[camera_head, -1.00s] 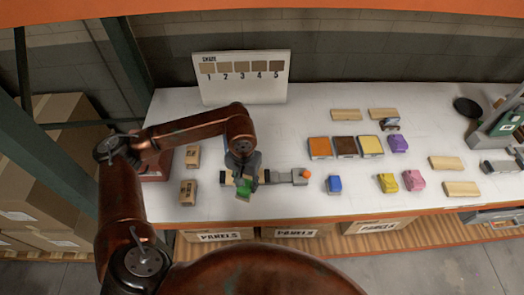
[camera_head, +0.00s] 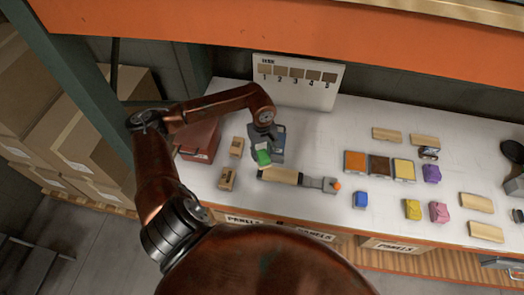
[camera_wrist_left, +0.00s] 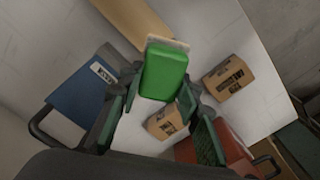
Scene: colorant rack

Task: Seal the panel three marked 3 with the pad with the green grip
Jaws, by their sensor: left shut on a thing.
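My left gripper (camera_head: 264,148) is shut on the pad with the green grip (camera_head: 262,157), above the table's left part. In the left wrist view the green pad (camera_wrist_left: 165,72) sits at the fingers, with a pale edge along its far side. A bare wooden panel (camera_head: 281,176) lies in a grey clamp fixture (camera_head: 320,183) with an orange knob, just in front of the gripper. The pad is apart from it. No number is readable on this panel. My right gripper is not in view.
Two small cartons (camera_head: 227,178) and a red box (camera_head: 200,140) are left of the gripper. A blue labelled object (camera_wrist_left: 85,88) shows in the left wrist view. A board (camera_head: 297,82) numbered 1 to 5 stands behind. Coloured pads (camera_head: 362,200), colour trays (camera_head: 380,166) and loose panels (camera_head: 476,203) are at right.

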